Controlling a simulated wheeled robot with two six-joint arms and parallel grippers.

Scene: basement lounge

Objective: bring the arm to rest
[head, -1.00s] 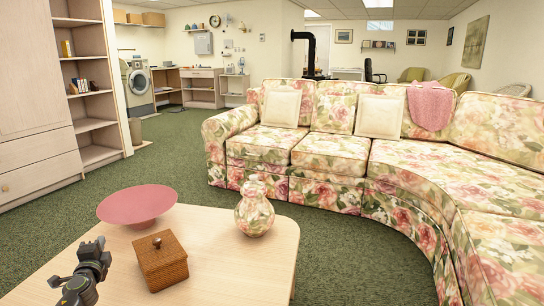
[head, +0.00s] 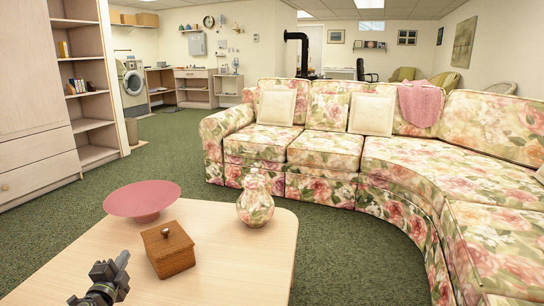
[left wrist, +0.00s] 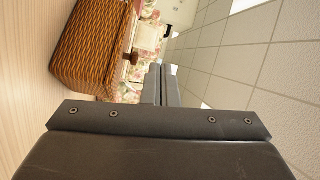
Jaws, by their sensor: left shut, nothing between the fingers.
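My left gripper (head: 122,262) is at the lower left of the head view, over the near part of the pale wooden table (head: 240,262). Its fingers are shut with nothing between them and point up and to the right, just left of a woven brown box (head: 168,249). In the left wrist view the shut fingers (left wrist: 160,84) run up the middle, and the woven box (left wrist: 85,45) shows at the upper left, apart from them. The box has a lid with a dark knob. My right gripper is not in view.
A pink footed bowl (head: 142,198) stands left of the box on the table. A floral round jar (head: 255,200) stands to the right. A floral curved sofa (head: 330,150) lies beyond the table. Shelves (head: 92,105) stand at the left. Green carpet is clear between.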

